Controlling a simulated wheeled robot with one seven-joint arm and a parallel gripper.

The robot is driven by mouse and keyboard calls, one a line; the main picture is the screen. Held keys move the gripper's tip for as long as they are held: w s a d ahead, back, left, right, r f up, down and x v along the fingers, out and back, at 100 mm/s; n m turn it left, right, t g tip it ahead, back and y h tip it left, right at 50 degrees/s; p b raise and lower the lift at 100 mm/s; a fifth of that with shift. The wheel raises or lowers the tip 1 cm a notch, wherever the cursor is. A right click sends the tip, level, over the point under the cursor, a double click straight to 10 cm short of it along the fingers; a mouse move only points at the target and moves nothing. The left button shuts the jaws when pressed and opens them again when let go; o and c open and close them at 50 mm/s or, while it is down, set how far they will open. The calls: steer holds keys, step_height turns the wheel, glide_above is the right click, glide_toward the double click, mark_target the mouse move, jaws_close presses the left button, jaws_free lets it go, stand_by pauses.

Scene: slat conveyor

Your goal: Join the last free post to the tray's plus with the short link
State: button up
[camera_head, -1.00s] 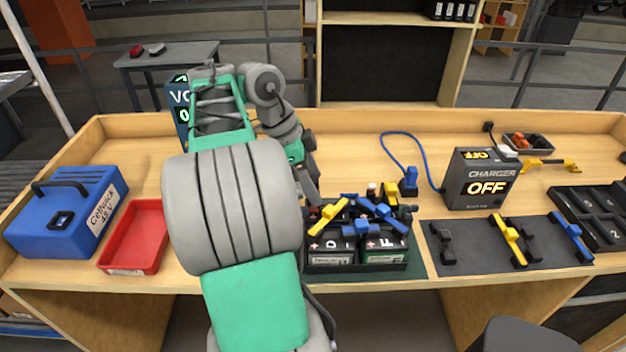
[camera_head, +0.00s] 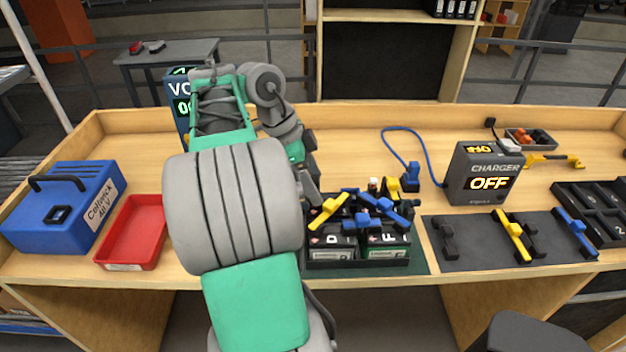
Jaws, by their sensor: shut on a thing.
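My gripper (camera_head: 316,197) points down over the left rear part of the black tray (camera_head: 330,264), seen from behind and partly hidden by its own wrist. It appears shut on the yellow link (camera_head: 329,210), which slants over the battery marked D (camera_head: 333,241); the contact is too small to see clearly. A blue link (camera_head: 381,210) slants the other way, over the battery marked F (camera_head: 389,240). Small blue caps show at the front of both batteries. A yellow piece (camera_head: 392,188) stands at the tray's rear. The rear left of the tray is hidden by my arm.
The dark mat (camera_head: 475,256) to the right holds a black link (camera_head: 448,239), a yellow link (camera_head: 512,237) and a blue link (camera_head: 575,233). The charger (camera_head: 484,176) reads OFF; its blue cable ends behind the tray. A red bin (camera_head: 133,238) and blue case (camera_head: 62,214) stand left.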

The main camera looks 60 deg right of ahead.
steer(key=shift+f, duration=0.3)
steer(key=o, duration=1.4)
steer(key=shift+w+r+p, duration=0.1)
steer(key=shift+r+p, duration=0.3)
steer(key=shift+r, duration=0.2)
steer(key=p+v, duration=0.6)
steer(key=v, duration=0.1)
steer(key=shift+a+f, duration=0.1)
